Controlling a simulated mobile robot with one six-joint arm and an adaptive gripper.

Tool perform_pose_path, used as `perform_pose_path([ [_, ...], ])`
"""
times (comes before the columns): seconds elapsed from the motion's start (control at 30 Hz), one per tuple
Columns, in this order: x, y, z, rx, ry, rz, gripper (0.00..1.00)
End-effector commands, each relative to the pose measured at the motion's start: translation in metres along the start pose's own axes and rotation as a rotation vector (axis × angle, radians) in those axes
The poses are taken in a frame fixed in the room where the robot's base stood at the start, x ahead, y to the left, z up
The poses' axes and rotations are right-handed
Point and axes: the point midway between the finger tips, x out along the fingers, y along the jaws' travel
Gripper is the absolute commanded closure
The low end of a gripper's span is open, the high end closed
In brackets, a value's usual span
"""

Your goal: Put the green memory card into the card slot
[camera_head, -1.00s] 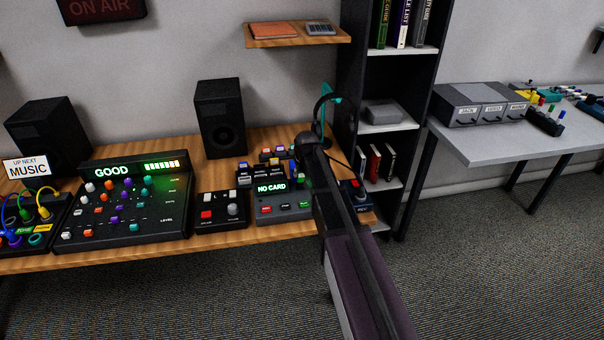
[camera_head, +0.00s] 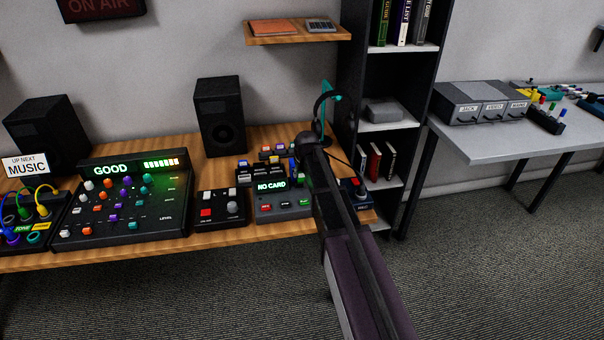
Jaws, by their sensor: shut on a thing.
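The card device (camera_head: 284,210) stands on the wooden desk with a lit display reading NO CARD and several coloured buttons along its front. The card slot itself is too small to make out. My gripper (camera_head: 304,168) is at the device's right rear, mostly hidden behind my own arm. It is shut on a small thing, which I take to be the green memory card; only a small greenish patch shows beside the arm. I cannot tell whether it touches the device.
Several small coloured cards stand in a dark rack (camera_head: 258,172) behind the device. A switch box (camera_head: 221,208) and a mixer (camera_head: 124,205) are to the left. Headphones on a teal stand (camera_head: 327,110) rise behind my arm.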

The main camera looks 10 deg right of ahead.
Motion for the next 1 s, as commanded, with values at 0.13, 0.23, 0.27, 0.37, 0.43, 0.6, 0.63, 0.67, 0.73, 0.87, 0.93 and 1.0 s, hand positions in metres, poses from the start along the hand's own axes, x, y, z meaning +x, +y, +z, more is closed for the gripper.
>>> perform_pose_path([
  [0.13,0.0027,0.0002,0.0011,0.000,0.000,0.000,0.75],
  [0.23,0.0031,0.0002,0.0013,0.000,0.000,0.000,0.75],
  [0.27,0.0031,0.0002,0.0013,0.000,0.000,0.000,0.75],
  [0.37,0.0030,0.0003,0.0012,0.000,0.000,0.000,0.75],
  [0.43,0.0029,0.0003,0.0012,0.000,0.000,0.000,0.75],
  [0.6,0.0029,0.0004,0.0012,0.000,0.000,0.000,0.75],
  [0.63,0.0029,0.0004,0.0012,0.000,0.000,0.000,0.75],
  [0.67,0.0030,0.0004,0.0012,0.000,0.000,0.000,0.75],
  [0.73,0.0033,0.0005,0.0014,0.001,0.000,0.000,0.75],
  [0.87,0.0048,0.0005,0.0019,0.001,0.000,0.000,0.75],
  [0.93,0.0059,0.0006,0.0025,0.001,0.000,0.000,0.75],
  [1.0,0.0072,0.0007,0.0030,0.001,0.000,0.000,0.75],
])
